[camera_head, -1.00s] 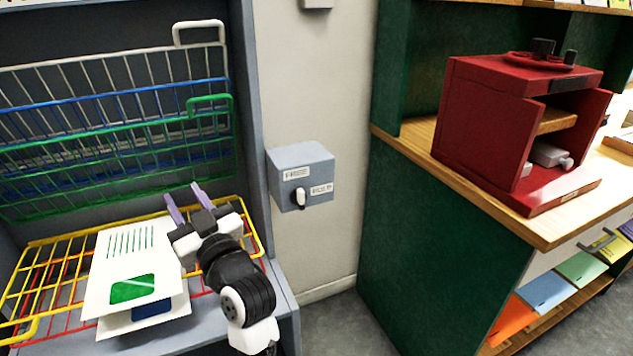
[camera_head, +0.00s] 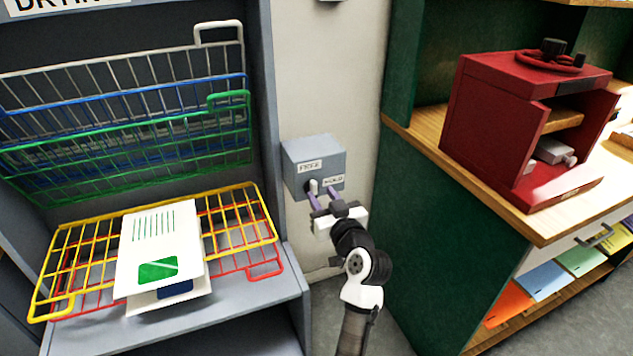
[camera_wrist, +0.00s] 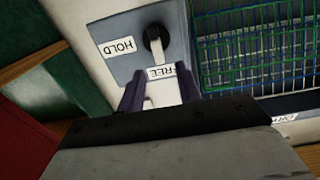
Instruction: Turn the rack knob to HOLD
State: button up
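The grey knob box (camera_head: 303,150) is fixed to the pale wall beside the drying rack. It carries a FREE label (camera_head: 310,166) and a HOLD label (camera_head: 333,181). The white knob (camera_head: 313,186) on a dark base points up toward FREE in the head view. In the wrist view the knob (camera_wrist: 156,46) points down to the FREE label (camera_wrist: 160,72), with the HOLD label (camera_wrist: 119,47) to its left. My gripper (camera_head: 324,199) is open in front of the box. Its purple fingers (camera_wrist: 160,85) are spread either side of the FREE label, with nothing between them.
The drying rack (camera_head: 262,100) stands left, with green, blue and white wire shelves raised and a yellow shelf (camera_head: 265,205) lowered, bearing printed cards (camera_head: 160,225). A red press (camera_head: 490,120) sits on the wooden counter at right. The wall below the box is clear.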

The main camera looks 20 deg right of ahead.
aim_at(315, 186)
jog(key=shift+w+a+p, duration=0.1)
jog(key=shift+w+p, duration=0.35)
jog(key=shift+w, duration=1.95)
jog(key=shift+f, duration=0.1)
grip_shut()
